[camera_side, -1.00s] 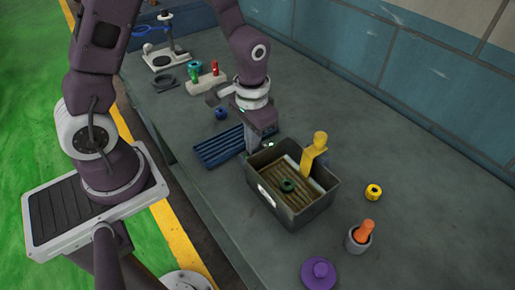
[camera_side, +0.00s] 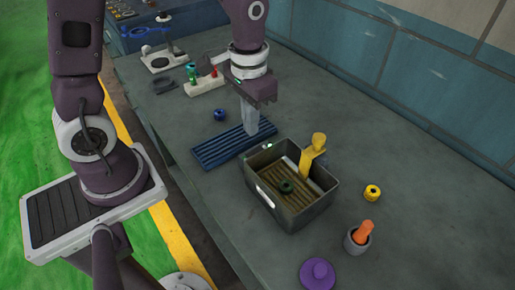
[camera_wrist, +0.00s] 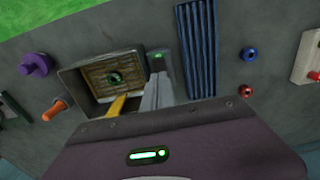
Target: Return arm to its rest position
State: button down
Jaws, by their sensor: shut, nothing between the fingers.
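My gripper (camera_side: 249,131) is above the bench beside the blue ribbed tray, up and left of the grey bin. Its pale fingers point down and are shut with nothing between them; they also show in the wrist view (camera_wrist: 156,88). The grey bin (camera_side: 262,200) holds a dark green ring (camera_side: 286,187) on its ribbed floor. A yellow handled piece (camera_side: 314,152) stands at the bin's far wall. The ring in the bin also shows in the wrist view (camera_wrist: 114,78). The gripper is apart from the bin and the ring.
The blue ribbed tray (camera_side: 215,153) and a blue ring (camera_side: 219,114) lie left of the gripper. A pale peg stand (camera_side: 203,88) is behind.

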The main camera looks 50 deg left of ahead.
jog(key=s+r+t, duration=0.5)
jog(key=s+r, duration=0.9)
jog(key=shift+a+r+t, duration=0.25)
jog(key=shift+t, duration=0.05)
